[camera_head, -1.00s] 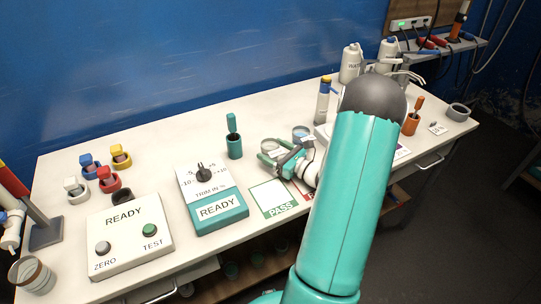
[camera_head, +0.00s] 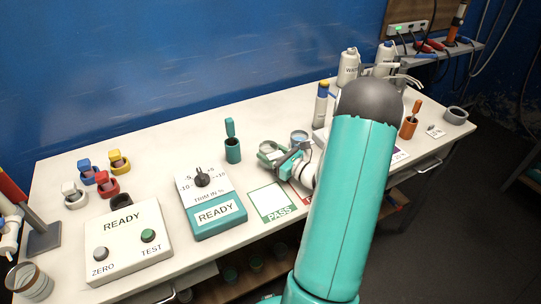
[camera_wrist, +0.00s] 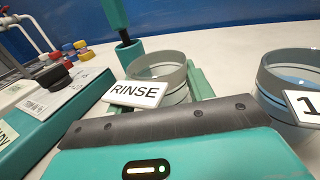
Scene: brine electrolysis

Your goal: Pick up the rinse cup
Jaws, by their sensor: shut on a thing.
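The rinse cup (camera_wrist: 170,75) is a clear grey-rimmed cup with a white tag reading RINSE, seen close up in the wrist view. In the head view the cup (camera_head: 270,149) shows small at the middle of the bench. My gripper (camera_head: 281,157) is shut on the cup. The cup looks upright. I cannot tell whether its base touches the bench.
A second cup (camera_wrist: 292,85) tagged 1 stands close on the right. A green-handled tool in a holder (camera_head: 232,145) stands just left. PASS card (camera_head: 272,202), trim box (camera_head: 212,200) and READY box (camera_head: 125,240) lie in front and left. Bottles (camera_head: 348,67) stand at the back.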

